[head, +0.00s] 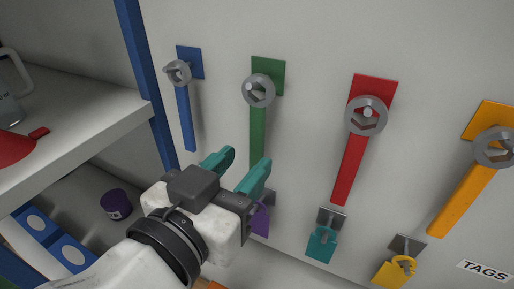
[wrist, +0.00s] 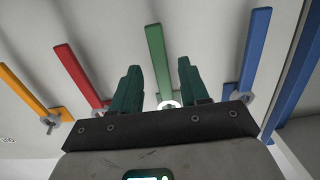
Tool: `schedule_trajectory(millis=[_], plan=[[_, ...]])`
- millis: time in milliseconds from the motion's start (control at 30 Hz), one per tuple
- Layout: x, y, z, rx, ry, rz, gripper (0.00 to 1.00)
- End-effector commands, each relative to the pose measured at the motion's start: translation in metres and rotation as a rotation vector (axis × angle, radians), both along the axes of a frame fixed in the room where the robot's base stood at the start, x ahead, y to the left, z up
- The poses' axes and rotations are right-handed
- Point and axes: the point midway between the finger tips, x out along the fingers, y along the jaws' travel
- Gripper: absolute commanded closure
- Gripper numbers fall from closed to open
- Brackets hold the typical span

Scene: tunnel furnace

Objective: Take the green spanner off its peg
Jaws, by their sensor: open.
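The green spanner (head: 257,137) hangs by its grey ring end on a peg in front of a green plate on the pale wall. Its lower end is hidden behind my gripper in the head view. My gripper (head: 245,160) has two teal fingers, open and apart, at the handle's lower part. In the wrist view, the green spanner (wrist: 156,54) lines up between the spread fingertips of my gripper (wrist: 158,65). I cannot tell whether the handle is actually between the fingers or beyond them. Nothing appears held.
A blue spanner (head: 186,117) hangs to the left; red (head: 350,170) and orange (head: 462,200) ones hang to the right. Purple (head: 260,220), teal (head: 322,244) and yellow (head: 394,270) padlocks hang below. A blue post (head: 146,80) and a shelf (head: 100,118) stand at left.

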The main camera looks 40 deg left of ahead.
Motion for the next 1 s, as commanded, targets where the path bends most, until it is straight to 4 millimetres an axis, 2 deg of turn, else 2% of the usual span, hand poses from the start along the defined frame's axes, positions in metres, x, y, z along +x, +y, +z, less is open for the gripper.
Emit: schedule_trajectory(millis=[100, 300, 667, 1000], plan=[[0.013, 0.002, -0.002, 0.001, 0.0, -0.002, 0.55], [0.025, 0.005, -0.002, 0.001, -0.001, -0.001, 0.55], [0.027, 0.006, -0.002, 0.001, 0.0, 0.0, 0.56], [0.027, 0.006, -0.003, 0.001, 0.0, -0.001, 0.72]])
